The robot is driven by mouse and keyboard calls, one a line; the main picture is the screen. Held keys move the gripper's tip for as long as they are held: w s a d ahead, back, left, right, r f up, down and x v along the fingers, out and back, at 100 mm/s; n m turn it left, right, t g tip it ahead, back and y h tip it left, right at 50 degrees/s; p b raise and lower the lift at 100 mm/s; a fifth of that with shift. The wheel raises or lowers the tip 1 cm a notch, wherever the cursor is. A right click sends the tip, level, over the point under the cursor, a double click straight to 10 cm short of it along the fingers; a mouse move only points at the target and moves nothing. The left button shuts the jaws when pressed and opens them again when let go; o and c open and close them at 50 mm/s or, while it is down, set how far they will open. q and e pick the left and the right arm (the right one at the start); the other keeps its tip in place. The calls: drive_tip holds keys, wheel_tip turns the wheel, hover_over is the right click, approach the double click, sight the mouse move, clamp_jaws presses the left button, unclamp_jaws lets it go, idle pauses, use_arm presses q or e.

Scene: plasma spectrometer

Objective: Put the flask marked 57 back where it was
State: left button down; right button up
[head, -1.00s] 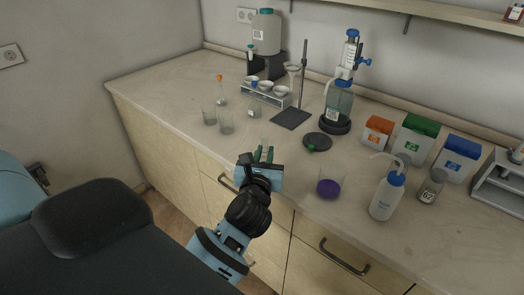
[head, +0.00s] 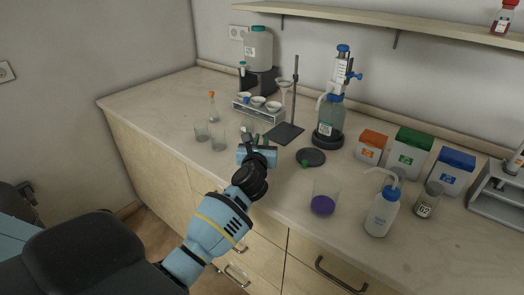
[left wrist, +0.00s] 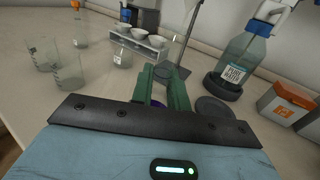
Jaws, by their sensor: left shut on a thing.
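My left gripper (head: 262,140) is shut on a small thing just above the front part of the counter. Only a trace of glass and a purple-blue spot show between its green fingers in the left wrist view (left wrist: 166,82); it looks like a flask, but its body and number are hidden. A small labelled glass flask (left wrist: 122,57) stands by the rack; I cannot read its label. A flask with an orange stopper (head: 212,108) stands at the back left. A jar with a number label (head: 428,200) stands at the right. My right gripper is not in view.
Two beakers (head: 201,133) stand left of the gripper. A rack with white bowls (head: 246,109), a stand on a dark base (head: 287,134), a dispenser bottle (head: 329,117) and a dark disc (head: 316,157) lie behind. A beaker with purple content (head: 323,204) and wash bottle (head: 382,213) stand right.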

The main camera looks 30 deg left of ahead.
use_arm(q)
drive_tip(key=shift+f+b, duration=0.65)
drive_tip(key=shift+f, duration=1.15)
drive_tip(key=shift+r, duration=0.15)
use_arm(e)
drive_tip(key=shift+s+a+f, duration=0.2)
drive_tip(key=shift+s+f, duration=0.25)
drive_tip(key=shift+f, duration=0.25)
use_arm(q)
drive_tip(key=shift+f, duration=0.25)
drive_tip(key=c, duration=1.4)
unclamp_jaws()
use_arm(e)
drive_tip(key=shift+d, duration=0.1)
use_arm(q)
drive_tip(key=shift+o, duration=0.2)
